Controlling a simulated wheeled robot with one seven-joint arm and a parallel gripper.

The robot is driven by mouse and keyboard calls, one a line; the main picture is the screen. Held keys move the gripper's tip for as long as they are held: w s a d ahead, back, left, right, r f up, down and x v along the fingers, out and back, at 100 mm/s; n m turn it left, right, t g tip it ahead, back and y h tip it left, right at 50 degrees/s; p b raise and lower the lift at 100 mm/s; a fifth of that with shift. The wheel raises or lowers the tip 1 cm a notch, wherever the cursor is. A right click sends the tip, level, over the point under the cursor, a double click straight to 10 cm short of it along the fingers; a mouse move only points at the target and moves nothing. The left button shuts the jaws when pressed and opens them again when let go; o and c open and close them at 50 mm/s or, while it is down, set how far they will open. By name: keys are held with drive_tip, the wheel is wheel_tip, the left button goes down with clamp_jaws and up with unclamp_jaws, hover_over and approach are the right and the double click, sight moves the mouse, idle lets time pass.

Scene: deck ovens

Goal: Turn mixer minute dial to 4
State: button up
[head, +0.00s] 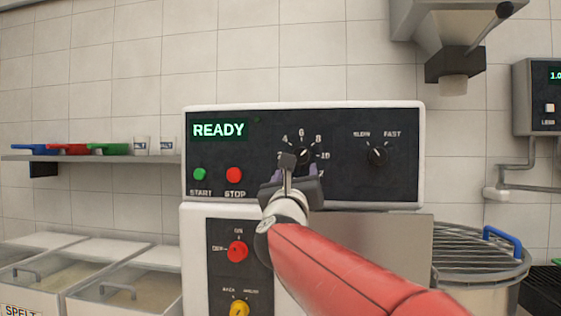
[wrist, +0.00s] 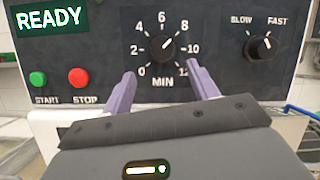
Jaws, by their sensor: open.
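The black minute dial (wrist: 162,48) sits on the mixer's dark control panel, ringed by numbers from 0 to 12 above the word MIN. In the wrist view its white pointer line slants up and right, toward the 8. In the head view the dial (head: 303,155) is partly hidden behind my gripper (head: 291,182). In the wrist view my gripper (wrist: 162,76) is open and empty. Its two purple fingers stand apart, just below and to either side of the dial, not touching it as far as I can see.
A SLOW/FAST knob (head: 377,156) is right of the dial. Green START (head: 199,174) and red STOP (head: 234,175) buttons are to its left, under a READY display (head: 219,130). A red knob (head: 237,251) and a yellow knob (head: 239,308) sit below.

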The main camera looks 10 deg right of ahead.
sight(300, 158)
drive_tip(key=shift+m+h, duration=0.3)
drive_tip(key=shift+m, duration=0.1)
drive_tip(key=p+x, duration=0.2)
drive_tip(key=x, duration=0.6)
drive_tip(key=shift+d+p, duration=0.1)
drive_tip(key=shift+p, duration=0.25)
drive_tip(key=shift+s, duration=0.1)
drive_tip(key=c, duration=0.9)
